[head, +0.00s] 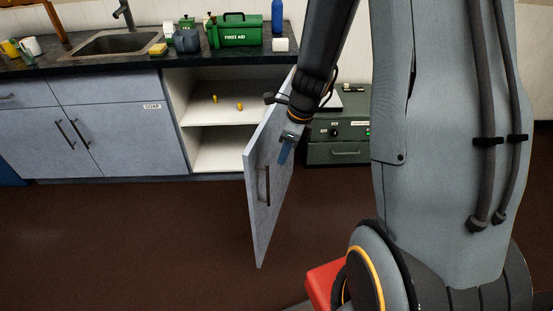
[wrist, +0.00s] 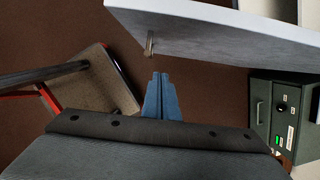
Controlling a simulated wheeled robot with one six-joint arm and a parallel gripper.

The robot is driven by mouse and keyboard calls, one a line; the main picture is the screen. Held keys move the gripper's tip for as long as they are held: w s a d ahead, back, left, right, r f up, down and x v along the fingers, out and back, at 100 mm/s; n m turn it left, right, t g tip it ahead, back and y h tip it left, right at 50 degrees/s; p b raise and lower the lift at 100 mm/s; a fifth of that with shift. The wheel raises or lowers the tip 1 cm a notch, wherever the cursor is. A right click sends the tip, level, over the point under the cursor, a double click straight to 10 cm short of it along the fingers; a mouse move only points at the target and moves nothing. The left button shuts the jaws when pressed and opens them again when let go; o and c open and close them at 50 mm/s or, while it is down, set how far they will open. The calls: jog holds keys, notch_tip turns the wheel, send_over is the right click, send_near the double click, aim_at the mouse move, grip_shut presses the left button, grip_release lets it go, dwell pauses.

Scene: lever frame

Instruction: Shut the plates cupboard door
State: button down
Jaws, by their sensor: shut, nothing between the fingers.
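The cupboard door (head: 262,195) is light blue-grey with a dark vertical handle (head: 266,186). It stands wide open, swung out into the room from the right side of an open cupboard (head: 215,115). Its label, if any, is not visible. My gripper (head: 284,152) is shut and empty, pointing down close to the door's upper part on its right. In the wrist view, the closed blue fingers (wrist: 161,98) sit just below the door's edge (wrist: 215,28), with a small gap seen there. Whether they touch the door is unclear in the head view.
A green-grey cabinet (head: 338,135) stands right of the door. A stool-like seat (wrist: 100,82) shows in the wrist view. Brown floor is clear at left.

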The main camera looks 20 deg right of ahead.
jog(key=w+a+f, duration=0.3)
jog(key=a+f, duration=0.2)
jog(key=f, duration=0.3)
jog(key=shift+w, duration=0.3)
jog(key=shift+f, duration=0.1)
